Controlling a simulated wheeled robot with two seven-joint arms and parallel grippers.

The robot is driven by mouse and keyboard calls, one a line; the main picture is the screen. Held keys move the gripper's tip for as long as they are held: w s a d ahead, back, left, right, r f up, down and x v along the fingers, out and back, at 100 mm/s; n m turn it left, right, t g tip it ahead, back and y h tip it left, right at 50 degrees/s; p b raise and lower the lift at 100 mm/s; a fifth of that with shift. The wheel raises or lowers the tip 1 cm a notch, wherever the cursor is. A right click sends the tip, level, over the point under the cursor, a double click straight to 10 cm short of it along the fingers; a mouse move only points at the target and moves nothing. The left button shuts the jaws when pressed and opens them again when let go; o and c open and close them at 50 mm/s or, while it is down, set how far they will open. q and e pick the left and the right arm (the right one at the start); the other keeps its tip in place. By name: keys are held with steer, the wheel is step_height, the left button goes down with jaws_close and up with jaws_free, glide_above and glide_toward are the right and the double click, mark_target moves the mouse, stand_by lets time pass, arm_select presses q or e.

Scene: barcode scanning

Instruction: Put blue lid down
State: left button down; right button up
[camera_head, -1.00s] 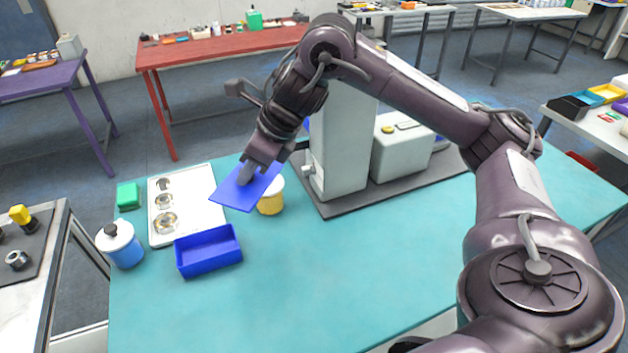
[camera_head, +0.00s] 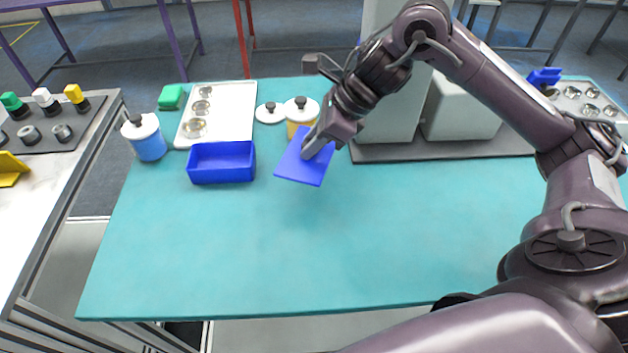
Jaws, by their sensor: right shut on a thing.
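The blue lid (camera_head: 300,166) is a flat blue plate, held tilted above the teal table (camera_head: 230,250). My right gripper (camera_head: 318,145) is shut on its upper edge. An open blue box (camera_head: 222,164) stands on the table to the left of the lid, apart from it. The lid hangs in front of a yellow jar with a white top (camera_head: 300,110) and hides part of it. My left gripper is not in view.
A white tray with round wells (camera_head: 230,112) lies behind the blue box, with a loose white lid (camera_head: 269,112) beside it. A blue jar (camera_head: 146,138) and green block (camera_head: 171,97) stand left. A large grey machine (camera_head: 385,115) stands right. The table's front is clear.

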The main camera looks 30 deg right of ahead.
mark_target(322, 154)
step_height(322, 154, down, 6)
steer(key=shift+r+p, duration=0.25)
steer(key=shift+p, duration=0.05)
step_height(322, 154, down, 4)
steer(key=shift+s+r, duration=0.1)
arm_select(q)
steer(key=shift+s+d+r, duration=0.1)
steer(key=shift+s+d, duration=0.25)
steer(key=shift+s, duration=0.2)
arm_select(e)
steer(key=shift+f, duration=0.2)
steer(key=o, duration=1)
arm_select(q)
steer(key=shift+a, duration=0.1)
